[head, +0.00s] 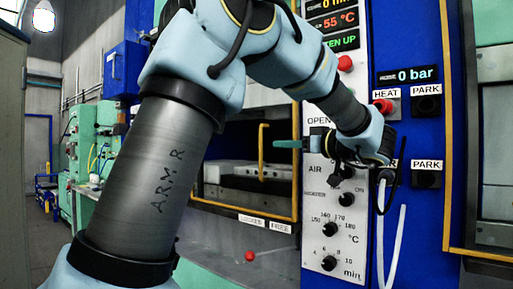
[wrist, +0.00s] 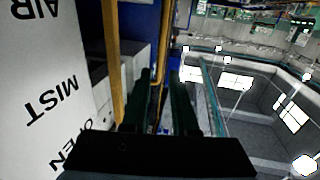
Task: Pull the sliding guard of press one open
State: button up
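The sliding guard of the press has a yellow frame (head: 297,160) around its opening in the head view. A yellow upright handle (head: 262,150) stands out from it, left of the control panel. The handle also shows in the wrist view (wrist: 161,62), along the line between my fingertips. My gripper (head: 278,143) points left toward the handle, its green fingers just right of it. In the wrist view my gripper (wrist: 161,75) has its two dark green fingers apart, with nothing clamped. Whether the handle is between the tips or just beyond them, I cannot tell.
The white control panel (head: 330,225) with knobs stands right of the opening, close to my wrist. A red-knobbed lever (head: 250,256) sits below the LOCKED (head: 251,220) and FREE (head: 280,227) labels. A second yellow-edged press opening (head: 495,200) is at the far right.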

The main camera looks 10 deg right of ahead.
jog(key=shift+p+x, duration=1.95)
jog(key=shift+x, duration=2.95)
jog(key=shift+c, duration=0.4)
grip_shut()
